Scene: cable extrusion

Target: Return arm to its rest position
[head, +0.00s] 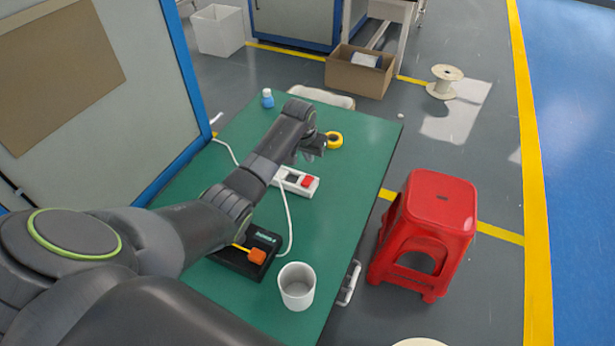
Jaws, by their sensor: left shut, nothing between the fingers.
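My left arm reaches in from the left over the green table (345,215). My left gripper (318,150) is small and partly hidden by its own wrist; it is shut and empty, above the table's far half. A yellow tape roll (335,140) lies just right of it. A white power strip with a red switch (307,182) lies below the gripper in the picture. My right gripper does not show.
A black device with an orange part (257,256) and a white cup (296,286) stand at the near end. A small blue bottle (267,98) stands at the far left. A white cable (288,215) crosses the table. A red stool (428,225) stands to the right.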

